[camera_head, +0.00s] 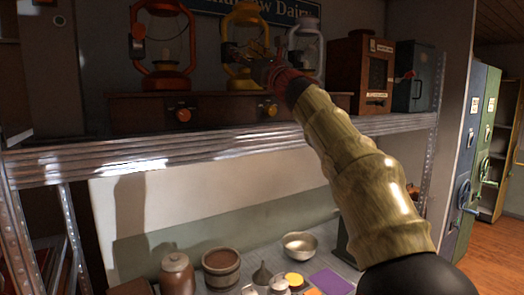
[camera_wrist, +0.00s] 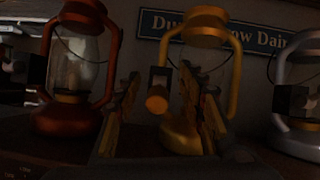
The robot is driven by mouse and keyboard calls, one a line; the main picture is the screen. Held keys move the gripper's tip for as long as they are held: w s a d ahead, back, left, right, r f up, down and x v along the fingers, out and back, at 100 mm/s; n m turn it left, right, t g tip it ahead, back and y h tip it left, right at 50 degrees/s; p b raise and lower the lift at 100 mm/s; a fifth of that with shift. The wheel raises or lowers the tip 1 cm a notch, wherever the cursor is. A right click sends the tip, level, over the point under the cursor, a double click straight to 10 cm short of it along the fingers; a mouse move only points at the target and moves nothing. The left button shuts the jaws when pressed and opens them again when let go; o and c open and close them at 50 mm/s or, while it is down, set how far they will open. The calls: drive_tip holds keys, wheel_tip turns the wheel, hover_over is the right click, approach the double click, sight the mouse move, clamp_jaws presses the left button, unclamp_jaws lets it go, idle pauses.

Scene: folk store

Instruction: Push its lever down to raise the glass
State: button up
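A yellow lantern (camera_head: 248,40) stands in the middle of a row of three on the upper shelf. In the wrist view, the yellow lantern (camera_wrist: 207,30) is straight ahead. A dark block with a round orange-yellow end (camera_wrist: 157,103), apparently its lever, sits at its left side. My gripper (camera_head: 243,56) is in front of the lantern, partly covering it. In the wrist view, my gripper (camera_wrist: 165,110) has its fingers apart, one left and one right of the lever end, with nothing clearly held. I cannot tell whether they touch it. The lantern's glass is hard to make out.
A red lantern (camera_head: 163,50) stands left and a silver lantern (camera_head: 305,45) right. A wooden box (camera_head: 360,72) and dark box (camera_head: 412,85) stand farther right. The metal shelf edge (camera_head: 150,155) runs below. Pots and a bowl (camera_head: 299,245) occupy the lower surface.

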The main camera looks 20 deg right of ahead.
drive_tip(key=shift+r+g+h+p, duration=0.6)
drive_tip(key=shift+r+g+p, duration=0.7)
drive_tip(key=shift+p, duration=5.7)
drive_tip(key=g+p, duration=0.1)
drive_tip(key=p, duration=0.5)
drive_tip(key=r+g+p, duration=0.1)
drive_tip(key=p, duration=0.6)
drive_tip(key=shift+w+a+g+h, duration=0.1)
drive_tip(key=shift+w+g+h, duration=0.2)
drive_tip(key=shift+h, duration=0.1)
drive_tip(key=b+v, duration=0.3)
drive_tip(key=v, duration=0.5)
drive_tip(key=s+a+f+n+g+b, duration=0.1)
drive_tip(key=s+f+n, duration=0.3)
drive_tip(key=f, duration=0.6)
drive_tip(key=s+a+f+n+g+h+b, duration=0.1)
drive_tip(key=s+f+n+g, duration=0.3)
drive_tip(key=f+n, duration=0.4)
drive_tip(key=s+a+f+n+g+b, duration=0.1)
drive_tip(key=s+f+n+g, duration=0.2)
drive_tip(key=f, duration=1)
drive_tip(key=shift+s+a+f+n+h, duration=0.25)
drive_tip(key=shift+s+n, duration=0.85)
drive_tip(key=shift+n, duration=0.7)
drive_tip(key=shift+r, duration=0.15)
